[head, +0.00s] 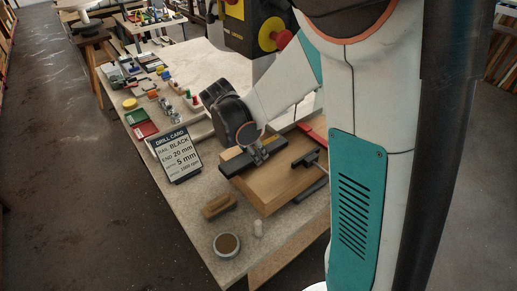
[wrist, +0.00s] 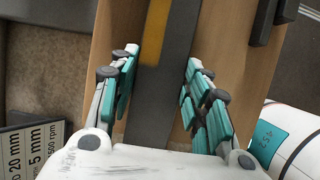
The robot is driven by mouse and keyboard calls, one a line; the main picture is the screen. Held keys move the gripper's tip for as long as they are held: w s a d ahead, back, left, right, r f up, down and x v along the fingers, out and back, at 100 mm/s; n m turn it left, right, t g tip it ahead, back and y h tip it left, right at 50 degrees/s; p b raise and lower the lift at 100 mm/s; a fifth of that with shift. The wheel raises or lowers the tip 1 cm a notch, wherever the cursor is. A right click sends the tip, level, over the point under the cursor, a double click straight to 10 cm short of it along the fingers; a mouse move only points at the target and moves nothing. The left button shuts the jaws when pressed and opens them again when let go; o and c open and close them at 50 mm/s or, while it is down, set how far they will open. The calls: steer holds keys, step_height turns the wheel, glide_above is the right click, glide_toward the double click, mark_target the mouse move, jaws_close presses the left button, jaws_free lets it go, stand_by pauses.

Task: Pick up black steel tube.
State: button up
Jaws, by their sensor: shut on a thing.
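A long black bar with a yellow patch (head: 234,165), which I take as the black steel tube, is at the wooden tray (head: 268,193) in the head view. In the wrist view the tube (wrist: 160,85) runs lengthwise between my fingers, its yellow patch near the top. My gripper (wrist: 166,62) is shut on it, with one teal finger pad on each side. In the head view my gripper (head: 262,148) partly hides the tube's middle. I cannot tell whether the tube touches the tray.
Dark bars (head: 308,159) and a red bar (head: 314,134) lie right of the tube. A drill card (head: 175,152) reading BLACK stands left. A wooden brush-like block (head: 219,206) and a round tin (head: 227,245) are in front. A yellow and black machine (head: 250,25) stands behind.

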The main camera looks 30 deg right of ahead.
steer(key=shift+s+a+f, duration=0.1)
steer(key=shift+s+a, duration=0.05)
steer(key=shift+a, duration=0.7)
steer(key=o, duration=1.6)
steer(key=shift+c, duration=0.2)
steer(key=v, duration=1.2)
steer(key=shift+o, duration=0.2)
steer(key=shift+d, duration=0.15)
